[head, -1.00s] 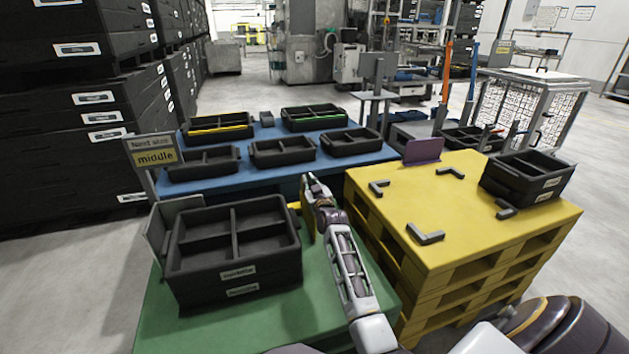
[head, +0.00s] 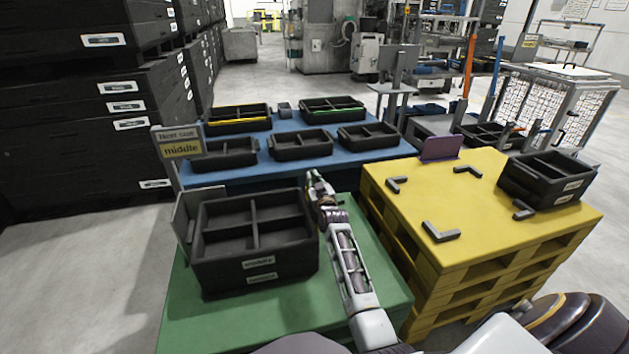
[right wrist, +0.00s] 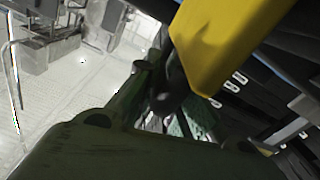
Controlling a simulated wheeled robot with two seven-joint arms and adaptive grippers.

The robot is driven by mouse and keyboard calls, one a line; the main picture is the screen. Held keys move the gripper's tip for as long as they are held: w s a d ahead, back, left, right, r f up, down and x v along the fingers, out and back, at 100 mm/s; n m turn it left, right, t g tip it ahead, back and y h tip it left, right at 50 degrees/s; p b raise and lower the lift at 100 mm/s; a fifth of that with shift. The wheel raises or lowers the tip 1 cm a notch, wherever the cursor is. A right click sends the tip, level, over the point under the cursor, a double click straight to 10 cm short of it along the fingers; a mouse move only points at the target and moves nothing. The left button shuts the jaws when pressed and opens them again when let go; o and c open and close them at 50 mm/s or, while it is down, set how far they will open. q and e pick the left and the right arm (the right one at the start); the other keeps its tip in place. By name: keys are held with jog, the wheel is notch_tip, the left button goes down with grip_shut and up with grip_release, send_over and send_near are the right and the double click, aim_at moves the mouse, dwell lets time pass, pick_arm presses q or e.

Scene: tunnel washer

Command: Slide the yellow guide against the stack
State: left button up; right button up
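The stack of black divided crates (head: 260,262), labelled "middle", stands on the green table (head: 190,320) in the head view. My right gripper (head: 318,186) is at the right side of the stack, close to its upper right edge. The yellow guide (right wrist: 225,45) shows large in the right wrist view, right by the gripper's dark finger parts. In the head view the guide is mostly hidden behind my right gripper and the crate edge. I cannot tell whether guide and stack touch, nor whether the fingers are closed. My left gripper is not in view.
A grey upright plate (head: 187,222) stands at the stack's left, with a "middle" sign (head: 178,143) behind it. A blue table (head: 290,170) with several black trays lies beyond. A yellow pallet stack (head: 480,215) with corner brackets and a black crate (head: 548,178) stands at right.

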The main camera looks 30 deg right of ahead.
jog(key=o, duration=0.5)
jog(key=shift+r, duration=0.15)
jog(key=shift+v, duration=3.75)
